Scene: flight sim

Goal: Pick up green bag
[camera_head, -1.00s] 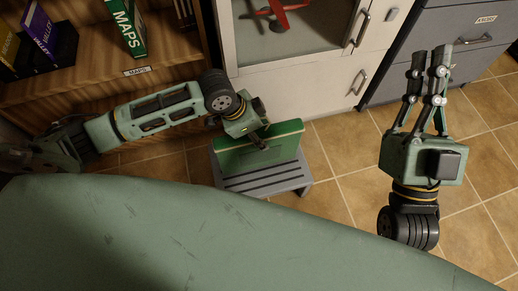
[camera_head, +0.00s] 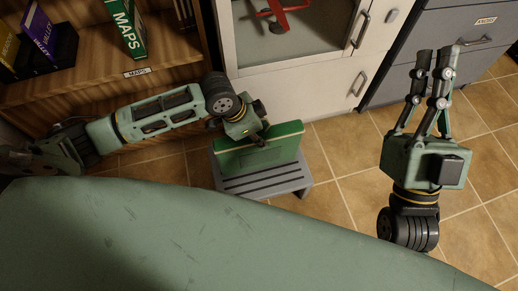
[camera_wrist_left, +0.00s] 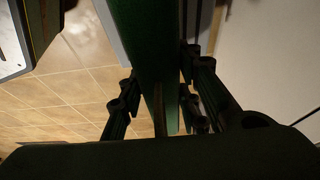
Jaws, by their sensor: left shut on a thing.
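The green bag (camera_head: 262,154) is a flat green case with a pale edge, upright on a grey step stool (camera_head: 268,186) in the head view. My left gripper (camera_head: 260,138) is at its top edge, shut on it; the fingertips are mostly hidden there. In the left wrist view the dark green bag (camera_wrist_left: 146,50) runs between the fingers of the left gripper (camera_wrist_left: 158,112), one on each side. My right gripper (camera_head: 434,62) is raised over the tiled floor at right, away from the bag, its two fingers close together with a narrow gap; whether it is open or shut is unclear.
A wooden shelf (camera_head: 160,88) with books and a green MAPS book (camera_head: 128,30) stands at left. A white cabinet (camera_head: 300,92) holding a red model plane (camera_head: 280,14) is behind the stool. Grey drawers (camera_head: 425,60) are at right. Tiled floor (camera_head: 345,165) is free beside the stool.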

